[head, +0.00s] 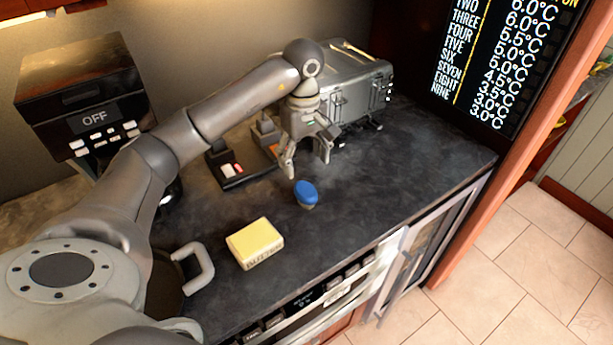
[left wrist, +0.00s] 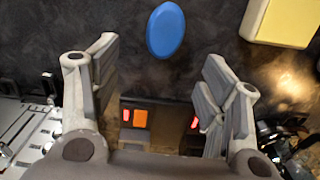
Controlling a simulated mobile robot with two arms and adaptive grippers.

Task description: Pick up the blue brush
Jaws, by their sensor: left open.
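The blue brush (head: 306,192) lies on the dark countertop (head: 400,165), with a small tan part showing under its blue oval top. In the left wrist view the brush (left wrist: 166,29) is a blue oval at the top centre, beyond the fingertips. My left gripper (head: 308,170) is open and empty, just behind the brush in the head view and apart from it. Its two spread fingers also show in the left wrist view (left wrist: 158,75). My right gripper is not in view.
A yellow block (head: 256,243) sits to the front left of the brush. A black device with red buttons (head: 232,169) and a grey metal case (head: 358,90) stand behind. A coffee machine (head: 88,105) is at the left. The counter right of the brush is clear.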

